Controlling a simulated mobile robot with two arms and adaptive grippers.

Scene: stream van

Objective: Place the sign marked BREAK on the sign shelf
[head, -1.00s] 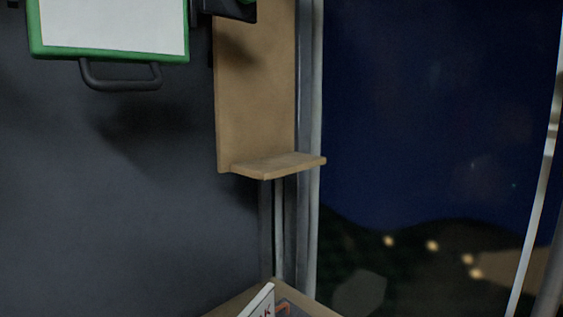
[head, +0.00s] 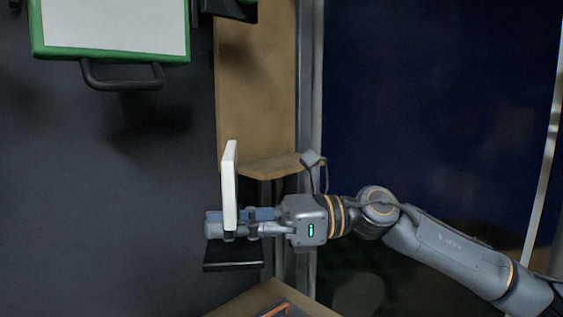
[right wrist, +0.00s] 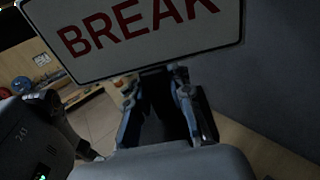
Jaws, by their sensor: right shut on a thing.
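The BREAK sign is a white panel (head: 229,180) seen nearly edge-on and upright in the head view. A flat black foot (head: 233,262) below it seems to belong to it. In the right wrist view its red letters show on the panel (right wrist: 140,50), cut off at the top. My right gripper (head: 228,226) is shut on the sign at its lower part and holds it in the air. The sign shelf is a wooden ledge (head: 268,166) on a tall wooden back board (head: 255,90). The sign is left of and partly in front of the ledge.
A green-framed white board (head: 110,25) with a dark handle (head: 122,76) hangs at upper left. A black object (head: 230,10) juts out above the shelf. A wooden surface (head: 245,302) lies below. The visible ledge top looks empty.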

